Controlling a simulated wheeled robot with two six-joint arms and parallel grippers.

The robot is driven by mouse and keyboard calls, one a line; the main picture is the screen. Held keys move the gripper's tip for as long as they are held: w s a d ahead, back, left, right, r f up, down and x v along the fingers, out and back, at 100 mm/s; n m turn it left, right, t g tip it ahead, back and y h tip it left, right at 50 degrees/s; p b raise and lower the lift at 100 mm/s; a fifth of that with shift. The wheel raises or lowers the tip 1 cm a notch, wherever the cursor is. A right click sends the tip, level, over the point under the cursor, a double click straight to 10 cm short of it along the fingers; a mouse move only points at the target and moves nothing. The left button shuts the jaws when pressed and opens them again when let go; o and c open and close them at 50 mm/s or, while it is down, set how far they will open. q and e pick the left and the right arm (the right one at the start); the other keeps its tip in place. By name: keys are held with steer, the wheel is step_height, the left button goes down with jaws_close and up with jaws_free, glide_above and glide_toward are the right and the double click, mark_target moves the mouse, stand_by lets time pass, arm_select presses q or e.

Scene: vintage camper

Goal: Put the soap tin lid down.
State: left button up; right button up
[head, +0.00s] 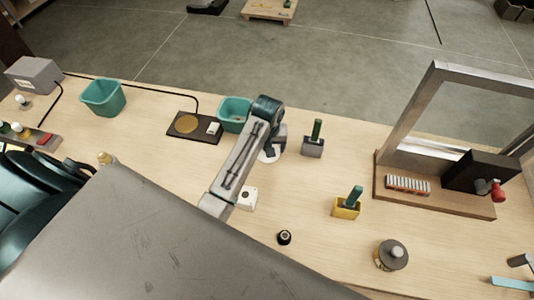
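My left gripper (273,150) hangs down over the middle of the bench, at the end of my grey arm link. It is small and partly hidden by my wrist, so its opening does not show clearly. A pale round piece (265,157) shows at its fingertips, partly covered. It may be the soap tin lid, but I cannot tell whether it is gripped or lies on the bench. My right gripper is not in view.
A teal bin (234,114) stands close behind my wrist; another (103,98) is farther left. A dark plate with a gold disc (187,124) lies between them. A grey block (312,147) and yellow block (346,208) hold green-handled tools.

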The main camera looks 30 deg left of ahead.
arm_select(q)
step_height(320, 180, down, 4)
steer(key=shift+f+p, duration=0.1)
steer(key=shift+p, duration=0.55)
steer(key=shift+f, duration=0.45)
steer(key=o, duration=1)
steer(key=shift+f, duration=0.15)
steer(key=r+b, duration=0.1)
steer(key=r, duration=0.2)
steer(key=r+b, duration=0.1)
steer(key=r, duration=0.2)
steer(key=r+b, duration=0.1)
steer(key=r, duration=0.2)
steer(key=shift+s+d, duration=0.3)
steer(key=shift+s, duration=0.1)
steer(key=shift+s+r+p, duration=0.15)
steer(key=shift+r+p, duration=0.2)
steer(key=shift+r, duration=0.5)
steer(key=shift+s+r+p, duration=0.1)
steer(key=shift+r+p, duration=0.2)
steer(key=shift+r, duration=0.55)
steer(key=shift+f, duration=0.1)
